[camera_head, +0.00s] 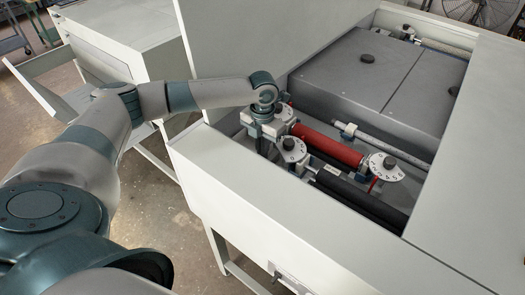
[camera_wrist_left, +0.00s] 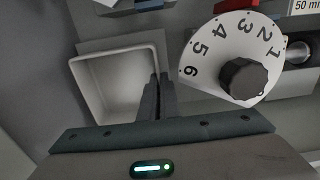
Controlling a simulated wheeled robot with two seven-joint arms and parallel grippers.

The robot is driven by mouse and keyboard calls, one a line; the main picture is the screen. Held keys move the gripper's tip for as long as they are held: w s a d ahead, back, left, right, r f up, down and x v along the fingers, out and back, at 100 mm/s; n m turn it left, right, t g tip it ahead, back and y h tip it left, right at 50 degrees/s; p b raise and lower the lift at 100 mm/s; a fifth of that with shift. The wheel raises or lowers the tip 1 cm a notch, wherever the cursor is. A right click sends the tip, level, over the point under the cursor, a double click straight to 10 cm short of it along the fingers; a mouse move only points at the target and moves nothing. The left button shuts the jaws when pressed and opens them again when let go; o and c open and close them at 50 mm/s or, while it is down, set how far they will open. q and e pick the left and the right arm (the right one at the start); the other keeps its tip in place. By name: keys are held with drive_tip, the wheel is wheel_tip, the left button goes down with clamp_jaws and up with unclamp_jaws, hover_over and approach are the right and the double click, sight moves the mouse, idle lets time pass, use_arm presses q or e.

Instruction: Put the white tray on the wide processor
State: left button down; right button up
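The white tray (camera_wrist_left: 88,68) is a square open box in the left wrist view. Its right wall runs in between the two dark fingers of my left gripper (camera_wrist_left: 158,95), which are close together with one on each side of that wall. In the head view this gripper (camera_head: 264,138) points down into the front left corner of the wide processor (camera_head: 225,160), beside the white dials. The tray cannot be made out there. My right gripper is not in view.
A numbered white dial (camera_wrist_left: 217,53) with a black knob is close to the right of the fingers. A red roller (camera_head: 328,146), a black roller (camera_head: 362,198) and a grey cover (camera_head: 365,75) fill the processor. A raised panel (camera_head: 245,35) stands behind the arm.

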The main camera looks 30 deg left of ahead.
use_arm(q)
drive_tip(key=shift+f, duration=0.25)
drive_tip(key=c, duration=2)
unclamp_jaws()
drive_tip(key=shift+r, duration=0.1)
drive_tip(key=shift+r+b, duration=0.35)
drive_tip(key=shift+r, duration=0.15)
drive_tip(key=shift+r+b, duration=1.6)
drive_tip(key=shift+r, duration=3.95)
